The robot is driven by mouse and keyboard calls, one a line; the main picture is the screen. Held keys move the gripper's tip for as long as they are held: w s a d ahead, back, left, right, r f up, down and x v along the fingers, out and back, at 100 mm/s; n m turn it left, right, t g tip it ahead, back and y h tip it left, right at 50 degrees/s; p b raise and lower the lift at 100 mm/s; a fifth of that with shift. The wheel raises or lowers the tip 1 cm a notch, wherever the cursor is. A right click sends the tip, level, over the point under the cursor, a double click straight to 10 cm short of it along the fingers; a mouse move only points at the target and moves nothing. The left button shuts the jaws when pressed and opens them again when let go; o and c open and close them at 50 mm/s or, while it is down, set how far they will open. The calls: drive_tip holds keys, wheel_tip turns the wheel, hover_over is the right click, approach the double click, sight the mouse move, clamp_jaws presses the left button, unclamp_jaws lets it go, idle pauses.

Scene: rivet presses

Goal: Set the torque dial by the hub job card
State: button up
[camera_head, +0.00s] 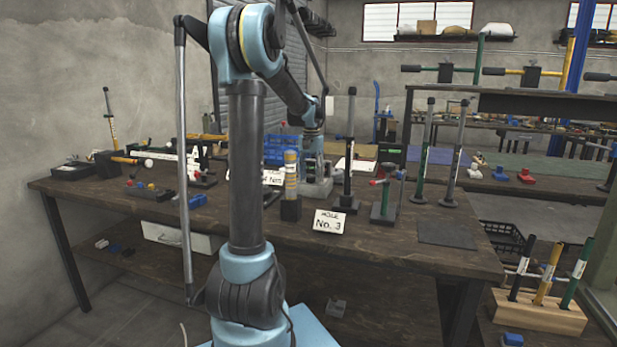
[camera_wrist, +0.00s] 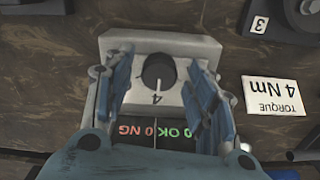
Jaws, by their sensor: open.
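The torque dial is a round black knob (camera_wrist: 158,71) on a pale grey box (camera_wrist: 130,42) in the wrist view. A "4" shows just below the knob, with a light mark on the knob's lower side. My gripper (camera_wrist: 157,78) is open, its blue fingers left and right of the knob with gaps on both sides. A card (camera_wrist: 273,96) at right reads "TORQUE 4 Nm", upside down. In the head view my arm partly hides the card (camera_head: 272,177), and the grey box (camera_head: 318,180) is below my wrist. Whether this is the hub card I cannot tell.
Below the knob, the black panel (camera_wrist: 155,133) shows green "OK 0" and orange-red "NG 0". A tag (camera_wrist: 259,25) marked "3" is at upper right. In the head view, a sign (camera_head: 331,221) reads "HOLE No. 3". Upright tools stand nearby on the bench (camera_head: 380,250).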

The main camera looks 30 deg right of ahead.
sight(310, 176)
wheel_tip(310, 176, up, 12)
idle(0.6)
drive_tip(key=shift+w+a, duration=0.1)
drive_tip(key=s+a+f+n, duration=0.2)
drive_tip(key=a, duration=0.7)
drive_tip(key=s+a+f+n+t, duration=0.1)
drive_tip(key=s+a+f+n, duration=0.15)
drive_tip(key=a, duration=0.55)
drive_tip(key=s+a+f+n, duration=0.1)
drive_tip(key=s+a+f, duration=0.15)
drive_tip(key=a, duration=0.65)
drive_tip(key=s+a+f+n+t, duration=0.1)
drive_tip(key=s+a+f+n, duration=0.5)
drive_tip(key=s+a+f, duration=0.9)
wheel_tip(310, 176, down, 2)
drive_tip(key=shift+s+f, duration=0.2)
drive_tip(key=shift+s, duration=0.6)
